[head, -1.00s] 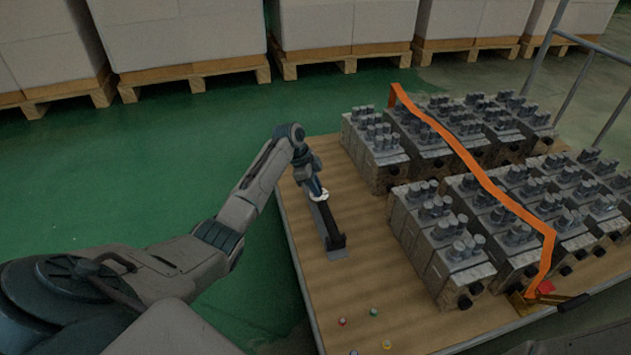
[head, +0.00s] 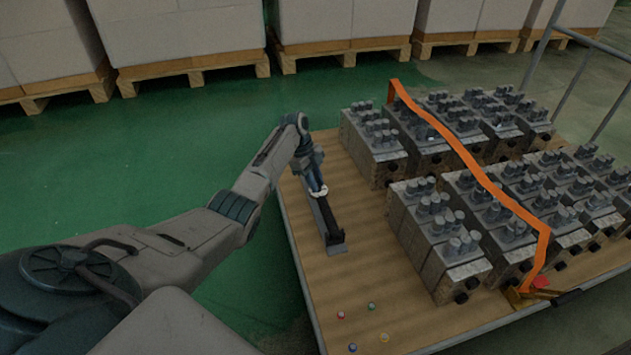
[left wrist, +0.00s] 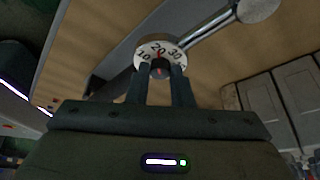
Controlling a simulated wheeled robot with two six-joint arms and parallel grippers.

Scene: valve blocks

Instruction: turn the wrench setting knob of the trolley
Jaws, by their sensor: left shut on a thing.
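The wrench setting knob (left wrist: 160,48) is a white dial with the numbers 10, 20 and 30 and a red mark near 20 in the left wrist view. It also shows small and pale in the head view (head: 319,192). My left gripper (left wrist: 160,72) is shut on the knob's dark centre, its two fingers on either side. My right gripper is not in view.
Several grey valve blocks (head: 432,232) stand in rows on the right of the trolley, with an orange strap (head: 470,160) over them. Small coloured caps (head: 371,307) lie near the front edge. Pallets with boxes (head: 340,45) stand behind on the green floor.

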